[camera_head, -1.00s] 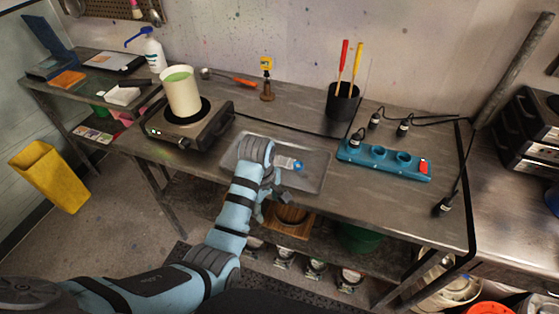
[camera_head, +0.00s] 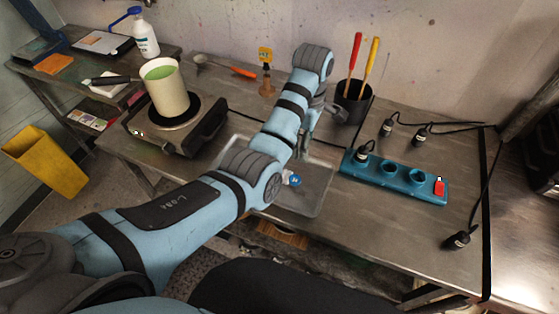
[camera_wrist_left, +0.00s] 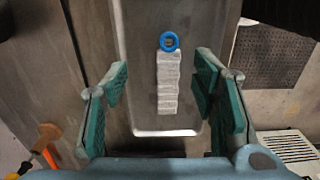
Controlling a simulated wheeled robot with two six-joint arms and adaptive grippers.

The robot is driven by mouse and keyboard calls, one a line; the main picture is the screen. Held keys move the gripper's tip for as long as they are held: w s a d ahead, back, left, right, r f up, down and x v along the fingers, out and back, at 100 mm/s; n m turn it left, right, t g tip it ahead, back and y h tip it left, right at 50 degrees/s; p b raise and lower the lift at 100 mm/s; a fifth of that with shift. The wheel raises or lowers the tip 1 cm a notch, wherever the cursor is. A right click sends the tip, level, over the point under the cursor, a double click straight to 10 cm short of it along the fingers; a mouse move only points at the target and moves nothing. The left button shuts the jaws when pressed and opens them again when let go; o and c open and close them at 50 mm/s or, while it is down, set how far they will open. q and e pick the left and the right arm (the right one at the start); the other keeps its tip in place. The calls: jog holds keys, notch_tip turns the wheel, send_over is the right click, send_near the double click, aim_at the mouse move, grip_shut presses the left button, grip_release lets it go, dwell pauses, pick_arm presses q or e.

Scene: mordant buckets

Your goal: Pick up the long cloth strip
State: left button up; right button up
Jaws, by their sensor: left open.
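The white cloth strip (camera_wrist_left: 168,88) lies folded in a crinkled stack, with a blue ring (camera_wrist_left: 169,41) at one end, in a shallow metal tray (camera_wrist_left: 140,60). In the head view my arm hides most of the strip; the blue ring (camera_head: 294,181) shows beside my forearm over the tray (camera_head: 318,195). My left gripper (camera_head: 322,122) is raised above the bench near the back of the tray. It is open and empty. In the left wrist view its green-padded fingers (camera_wrist_left: 162,90) appear on either side of the strip, apart from it.
A black cup (camera_head: 352,104) with red- and yellow-handled tools stands close to my gripper. A blue power strip (camera_head: 395,178) lies right of the tray. A hot plate (camera_head: 178,130) with a cream pot (camera_head: 165,92) stands at left.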

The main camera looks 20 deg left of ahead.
pick_arm(q)
notch_tip(320, 180, down, 3)
jog(key=b, duration=0.2)
send_over(297, 180)
jog(key=f, duration=0.4)
jog(key=shift+s+d+f+p, duration=0.1)
jog(key=shift+s+f+p, duration=0.15)
jog(key=shift+p, duration=0.15)
jog(key=f, duration=0.4)
jog(key=w+f, duration=0.1)
jog(key=f, duration=0.1)
jog(key=shift+f+b, duration=0.15)
jog(key=shift+b, duration=0.25)
jog(key=shift+s, duration=0.25)
jog(key=shift+c, duration=0.2)
jog(key=shift+r, duration=0.2)
jog(key=c, duration=1.1)
pick_arm(e)
jog(key=s+f, duration=0.1)
jog(key=f, duration=0.1)
jog(key=shift+s+f, duration=0.4)
